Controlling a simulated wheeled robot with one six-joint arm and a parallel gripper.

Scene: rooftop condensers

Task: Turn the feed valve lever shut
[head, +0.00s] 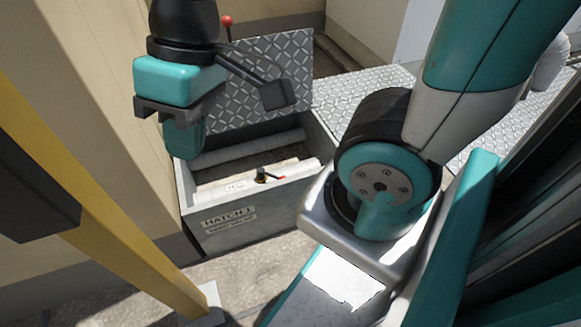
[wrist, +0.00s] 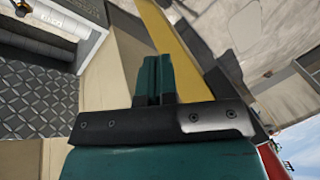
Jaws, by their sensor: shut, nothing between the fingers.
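A small valve lever (head: 270,177) with a red tip sits inside the open grey hatch box (head: 240,217), on a pipe near its front wall. The lever lies roughly level, its red tip to the right. A small white tag (head: 236,186) is on the pipe left of it; its text is too small to read. My gripper (head: 186,148) is shut and empty, above and left of the valve, apart from it, over the box's left side.
The diamond-plate lid (head: 255,85) stands open behind the box. A red-knobbed rod (head: 227,22) rises at the back. A yellow post (head: 105,225) stands at front left, close to a beige wall (head: 120,65). Bare paving (head: 240,275) lies before the box.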

